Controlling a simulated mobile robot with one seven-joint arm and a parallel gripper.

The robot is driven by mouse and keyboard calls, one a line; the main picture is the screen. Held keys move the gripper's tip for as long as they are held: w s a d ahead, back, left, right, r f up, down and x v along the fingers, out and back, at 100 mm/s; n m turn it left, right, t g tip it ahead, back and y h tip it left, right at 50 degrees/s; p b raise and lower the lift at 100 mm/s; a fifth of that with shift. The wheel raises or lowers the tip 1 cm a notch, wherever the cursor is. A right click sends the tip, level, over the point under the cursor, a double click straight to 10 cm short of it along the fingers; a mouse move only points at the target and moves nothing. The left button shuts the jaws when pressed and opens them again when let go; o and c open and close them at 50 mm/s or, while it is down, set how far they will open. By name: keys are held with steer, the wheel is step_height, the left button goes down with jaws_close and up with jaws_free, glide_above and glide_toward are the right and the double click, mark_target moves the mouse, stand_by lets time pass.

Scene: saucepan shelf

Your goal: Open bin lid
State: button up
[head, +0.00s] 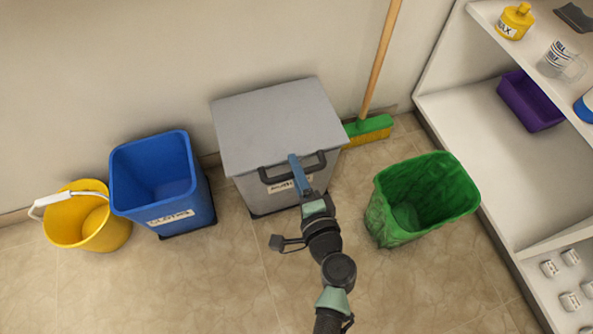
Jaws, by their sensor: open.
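A grey bin (260,195) stands on the floor against the wall, with a flat grey lid (277,120) that lies shut on top. A dark bar handle (268,178) runs along the lid's front edge, above a white label. My gripper (293,160) reaches up from below and overlaps the middle of the handle in the head view. The gripper is open. Its fingers are seen from above, so I cannot tell whether the handle lies between them or whether they touch it.
A blue bin (160,180) and a yellow bucket (88,215) stand to the left. A green-lined bin (420,195) stands to the right, and a green broom (368,130) leans behind. White shelves (470,140) fill the right side. The front floor is clear.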

steer(key=shift+c, duration=0.2)
jaws_close()
stand_by(1.1)
